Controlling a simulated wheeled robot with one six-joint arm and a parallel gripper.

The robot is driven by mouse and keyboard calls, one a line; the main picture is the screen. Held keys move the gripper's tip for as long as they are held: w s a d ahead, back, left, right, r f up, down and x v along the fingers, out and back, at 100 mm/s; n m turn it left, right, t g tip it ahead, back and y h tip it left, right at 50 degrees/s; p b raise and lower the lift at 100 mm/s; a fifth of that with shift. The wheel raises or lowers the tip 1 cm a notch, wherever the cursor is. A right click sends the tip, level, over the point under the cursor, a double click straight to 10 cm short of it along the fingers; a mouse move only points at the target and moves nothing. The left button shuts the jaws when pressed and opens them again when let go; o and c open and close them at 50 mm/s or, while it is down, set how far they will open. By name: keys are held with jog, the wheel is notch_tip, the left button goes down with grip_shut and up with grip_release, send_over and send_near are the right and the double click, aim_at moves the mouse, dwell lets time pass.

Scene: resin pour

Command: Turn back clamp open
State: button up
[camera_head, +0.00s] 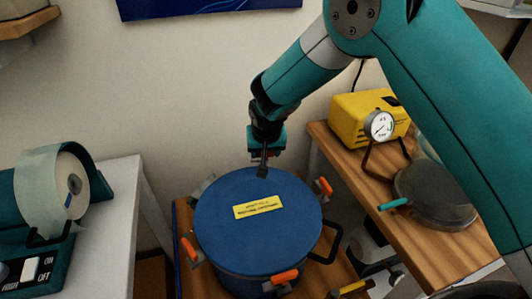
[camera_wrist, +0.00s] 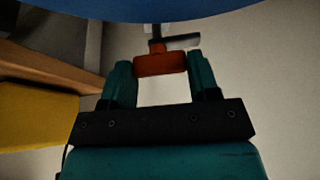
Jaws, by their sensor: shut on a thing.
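The round blue pot lid (camera_head: 258,235) carries a yellow label and sits on the pot. Orange-handled clamps show around its rim: right clamp (camera_head: 323,188), left clamp (camera_head: 190,248) and front clamp (camera_head: 285,276). My gripper (camera_head: 262,172) reaches down at the lid's back edge. The back clamp is hidden in the head view. In the wrist view the back clamp's orange handle (camera_wrist: 160,66) sits between the teal fingers of my gripper, which is shut on it. A metal part of the clamp shows beyond the handle, just below the blue lid's edge.
A yellow pump (camera_head: 370,115) with a gauge and a dark round pan (camera_head: 435,195) stand on the wooden bench at right. A tape-like roll (camera_head: 55,190) on a teal machine is at left. The wall is close behind the pot.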

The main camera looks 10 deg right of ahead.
jog(key=shift+m+h+b, duration=0.35)
jog(key=shift+m+h, duration=0.05)
jog(key=shift+m, duration=0.6)
jog(key=o, duration=0.9)
jog(key=b+v, duration=0.2)
jog(key=v, duration=1.5)
jog(key=shift+w+a+r, duration=0.1)
jog(key=shift+a+r, duration=0.05)
jog(key=shift+r, duration=0.1)
